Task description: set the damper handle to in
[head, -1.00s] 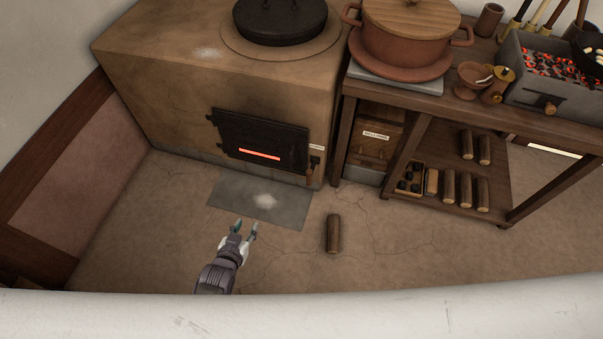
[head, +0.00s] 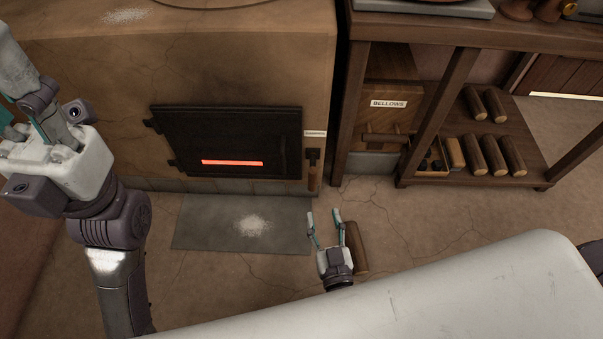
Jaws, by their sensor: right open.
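The damper handle (head: 313,175) is a small wooden grip hanging from a dark metal fitting on the stove front, right of the firebox door and under a small white label (head: 315,133). My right gripper (head: 324,213) is open and empty, its two fingers apart. In the picture it is just below the handle and apart from it. My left gripper (head: 26,130) is at the far left, in front of the stove and well away from the handle. It is partly cut off by the picture's edge, and its opening is unclear.
The dark firebox door (head: 230,120) shows a glowing slot. A grey floor plate (head: 200,228) lies before the stove. A log (head: 358,245) lies beside my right gripper, partly hidden. A wooden bench (head: 470,35) with bellows (head: 390,85) and several logs stands right.

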